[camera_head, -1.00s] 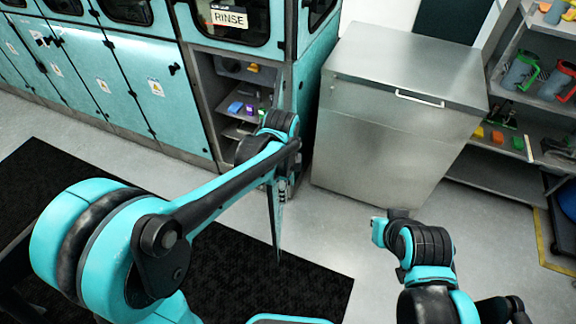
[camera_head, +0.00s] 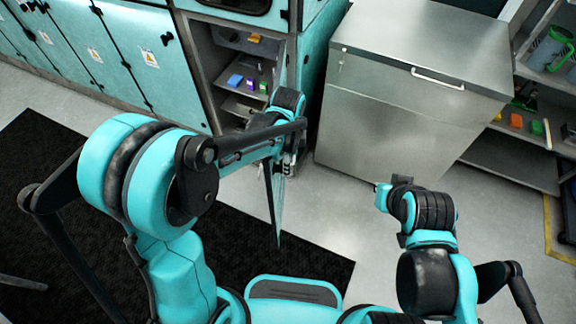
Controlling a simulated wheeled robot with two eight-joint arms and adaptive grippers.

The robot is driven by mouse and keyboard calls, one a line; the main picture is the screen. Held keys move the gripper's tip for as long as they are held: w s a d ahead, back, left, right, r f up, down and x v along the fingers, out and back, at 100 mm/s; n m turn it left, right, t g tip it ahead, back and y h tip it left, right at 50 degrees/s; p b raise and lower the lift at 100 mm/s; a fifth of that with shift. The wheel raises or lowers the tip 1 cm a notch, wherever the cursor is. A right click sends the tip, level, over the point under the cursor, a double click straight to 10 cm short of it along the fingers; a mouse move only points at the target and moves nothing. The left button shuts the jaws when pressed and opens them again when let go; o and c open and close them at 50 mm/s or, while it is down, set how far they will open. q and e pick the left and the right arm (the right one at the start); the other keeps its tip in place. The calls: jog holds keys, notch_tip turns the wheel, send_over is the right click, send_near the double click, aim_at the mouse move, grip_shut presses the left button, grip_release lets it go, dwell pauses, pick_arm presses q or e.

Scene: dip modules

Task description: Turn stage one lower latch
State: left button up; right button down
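The cabinet under the rinse machine stands open, and its door (camera_head: 273,205) is swung out and seen nearly edge-on. My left arm reaches across to this door, and my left gripper (camera_head: 288,163) is close beside its upper part. The wrist hides most of the fingers, so contact with the door or a latch cannot be told. I cannot make out the lower latch. My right gripper (camera_head: 388,190) is over the floor in front of the steel cabinet, apart from the door; its fingers are not clear.
The open cabinet holds a blue block (camera_head: 235,80) and other small coloured items on shelves. A steel cabinet (camera_head: 405,110) stands right of it. A shelf rack with coloured blocks (camera_head: 516,120) is at the right. A black mat (camera_head: 130,215) lies on the floor.

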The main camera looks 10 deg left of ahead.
pick_arm(q)
jog(key=shift+s+f, duration=0.1)
jog(key=shift+f, duration=0.45)
jog(key=shift+c, duration=0.3)
grip_shut()
jog(key=shift+w+g, duration=0.2)
jog(key=shift+g, duration=0.5)
jog(key=shift+o, duration=0.3)
grip_release()
jog(key=shift+r, duration=0.1)
notch_tip(320, 180, up, 12)
jog(key=w, duration=0.1)
jog(key=shift+w, duration=0.2)
